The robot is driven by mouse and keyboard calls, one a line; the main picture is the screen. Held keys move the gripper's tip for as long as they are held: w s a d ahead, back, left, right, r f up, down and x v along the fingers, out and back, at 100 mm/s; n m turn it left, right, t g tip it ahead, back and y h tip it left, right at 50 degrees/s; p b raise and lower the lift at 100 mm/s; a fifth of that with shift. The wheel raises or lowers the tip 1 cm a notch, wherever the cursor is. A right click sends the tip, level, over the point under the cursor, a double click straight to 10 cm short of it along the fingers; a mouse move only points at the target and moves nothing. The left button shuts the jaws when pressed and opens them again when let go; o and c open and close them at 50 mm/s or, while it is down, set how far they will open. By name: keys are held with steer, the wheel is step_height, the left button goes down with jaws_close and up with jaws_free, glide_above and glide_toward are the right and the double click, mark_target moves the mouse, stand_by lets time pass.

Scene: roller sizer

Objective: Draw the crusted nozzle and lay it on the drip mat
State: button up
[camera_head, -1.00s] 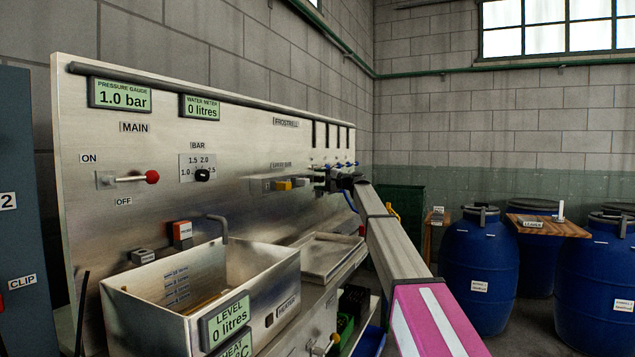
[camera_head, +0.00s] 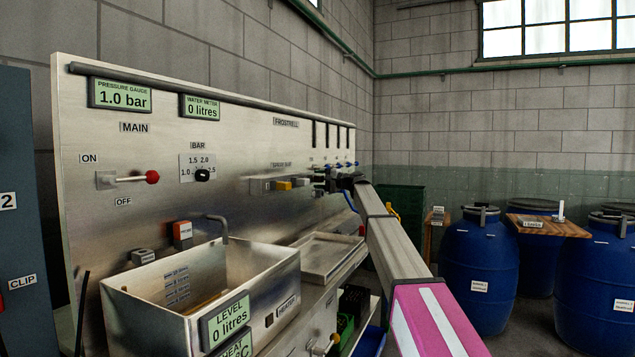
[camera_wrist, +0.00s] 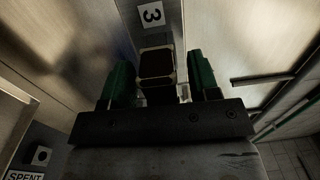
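In the wrist view, my gripper (camera_wrist: 160,72) has two green fingers spread apart. A dark square block with a pale rim (camera_wrist: 157,64) shows between them, with a narrow gap visible on each side. I cannot tell whether this block is part of the crusted nozzle. A label "3" (camera_wrist: 151,14) sits on the panel just beyond it. In the head view, my gripper (camera_head: 328,180) is at the far part of the steel panel, below a row of small blue-tipped fittings (camera_head: 340,165). No crust can be made out. I cannot identify the drip mat in either view.
A steel sink (camera_head: 200,285) and a shallow steel tray (camera_head: 325,258) stand in front of the panel. Blue drums (camera_head: 478,260) stand at the right. A box beside a "SPENT" label (camera_wrist: 25,176) shows at the wrist view's lower left.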

jaws_close()
steer(key=shift+d, duration=0.1)
steer(key=shift+v, duration=2.95)
steer(key=shift+f, duration=0.1)
